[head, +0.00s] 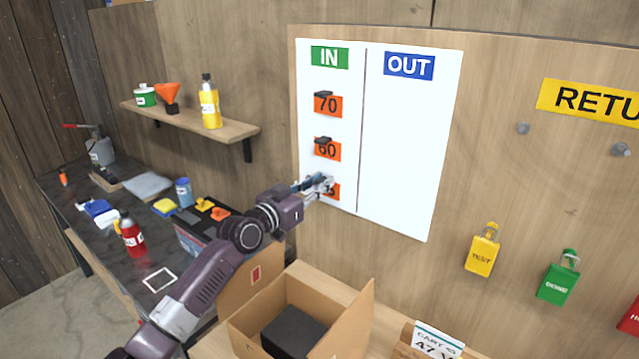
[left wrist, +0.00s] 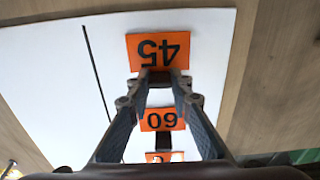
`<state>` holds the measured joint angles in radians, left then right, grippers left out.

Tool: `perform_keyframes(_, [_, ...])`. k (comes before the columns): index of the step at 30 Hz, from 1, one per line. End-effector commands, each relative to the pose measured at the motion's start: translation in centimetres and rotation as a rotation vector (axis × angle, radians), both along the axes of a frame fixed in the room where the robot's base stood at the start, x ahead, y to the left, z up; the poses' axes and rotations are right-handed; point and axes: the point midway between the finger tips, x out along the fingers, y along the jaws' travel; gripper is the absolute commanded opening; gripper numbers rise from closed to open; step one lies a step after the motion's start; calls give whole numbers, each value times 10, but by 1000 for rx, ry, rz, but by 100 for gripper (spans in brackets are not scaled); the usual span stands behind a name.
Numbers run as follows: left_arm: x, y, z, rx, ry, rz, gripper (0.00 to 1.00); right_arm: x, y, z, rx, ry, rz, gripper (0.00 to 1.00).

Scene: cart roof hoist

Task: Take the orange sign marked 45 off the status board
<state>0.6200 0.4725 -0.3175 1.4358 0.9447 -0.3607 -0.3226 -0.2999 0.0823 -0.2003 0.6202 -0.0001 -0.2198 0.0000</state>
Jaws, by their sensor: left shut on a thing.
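The orange sign marked 45 (left wrist: 158,48) is the lowest in the IN column of the white status board (head: 400,150). It appears upside down in the left wrist view, and in the head view a corner of it (head: 335,193) shows behind my fingers. My left gripper (head: 324,186) is shut on the dark tab at the sign's edge, also seen in the left wrist view (left wrist: 158,76). The sign looks flat against the board; I cannot tell if there is a gap. My right gripper is not in view.
Orange signs marked 60 (head: 327,150) and 70 (head: 328,105) sit above it. An open cardboard box (head: 346,328) stands below the board. A yellow tag (head: 482,254) and a green tag (head: 558,282) hang to the right. A shelf (head: 190,122) juts out at left.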

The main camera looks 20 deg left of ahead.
Motion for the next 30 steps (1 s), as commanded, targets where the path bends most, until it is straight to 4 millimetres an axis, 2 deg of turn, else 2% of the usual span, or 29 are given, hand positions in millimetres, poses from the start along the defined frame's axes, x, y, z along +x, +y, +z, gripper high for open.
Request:
perform_keyframes(1, [0,0,0,0,0,0,17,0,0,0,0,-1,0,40])
perform_keyframes(6, [0,0,0,0,0,0,0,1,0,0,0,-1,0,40])
perform_keyframes(30, [-9,3,0,-1,0,0,0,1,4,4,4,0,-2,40])
